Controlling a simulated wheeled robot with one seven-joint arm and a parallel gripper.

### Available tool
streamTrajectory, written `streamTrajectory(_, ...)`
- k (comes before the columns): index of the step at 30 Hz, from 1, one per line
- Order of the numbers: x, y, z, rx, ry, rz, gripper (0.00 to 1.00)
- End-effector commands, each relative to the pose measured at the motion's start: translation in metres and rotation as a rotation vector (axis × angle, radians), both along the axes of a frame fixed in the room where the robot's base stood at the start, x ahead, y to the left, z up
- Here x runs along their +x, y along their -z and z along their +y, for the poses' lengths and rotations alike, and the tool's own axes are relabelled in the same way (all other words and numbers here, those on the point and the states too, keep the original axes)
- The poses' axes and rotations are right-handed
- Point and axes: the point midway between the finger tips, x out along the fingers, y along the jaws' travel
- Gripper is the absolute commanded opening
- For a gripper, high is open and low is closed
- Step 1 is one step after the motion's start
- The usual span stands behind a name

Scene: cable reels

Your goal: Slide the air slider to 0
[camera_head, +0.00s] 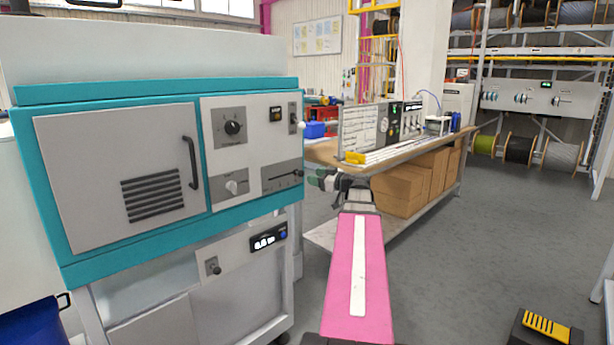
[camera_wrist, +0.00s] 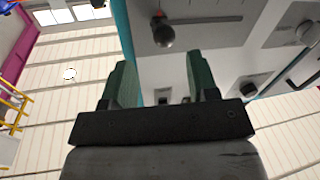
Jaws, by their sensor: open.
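The air slider (camera_head: 283,178) appears to be the dark plate with a slot at the lower right of the control panel (camera_head: 250,143) on the teal and grey cabinet. My gripper (camera_head: 315,178) is just right of the slider's right end, with green fingers apart and nothing seen between them. Contact with the slider knob cannot be told. In the wrist view the open fingers (camera_wrist: 160,80) point at the panel. A dark, reddish ball knob (camera_wrist: 163,38) stands beyond their tips on a grey plate; it is probably the slider's knob.
A black dial (camera_head: 233,127) and a white knob (camera_head: 233,187) sit left of the slider, and a small lever (camera_head: 295,120) is above it. The cabinet door (camera_head: 120,175) is shut. A workbench (camera_head: 425,145) with boxes (camera_head: 410,185) below stands behind my gripper. Floor at right is mostly open.

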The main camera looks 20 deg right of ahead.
Motion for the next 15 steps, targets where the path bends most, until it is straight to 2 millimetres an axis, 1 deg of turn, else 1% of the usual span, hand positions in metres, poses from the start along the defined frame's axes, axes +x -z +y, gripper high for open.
streamTrajectory(1,-0.009,0.0,-0.004,0.0,0.001,0.0,0.54)
streamTrajectory(6,-0.027,0.0,-0.016,0.0,0.0,0.0,0.54)
streamTrajectory(10,-0.033,0.0,-0.02,0.0,0.001,0.0,0.54)
streamTrajectory(15,-0.035,0.0,-0.021,0.0,0.0,0.0,0.54)
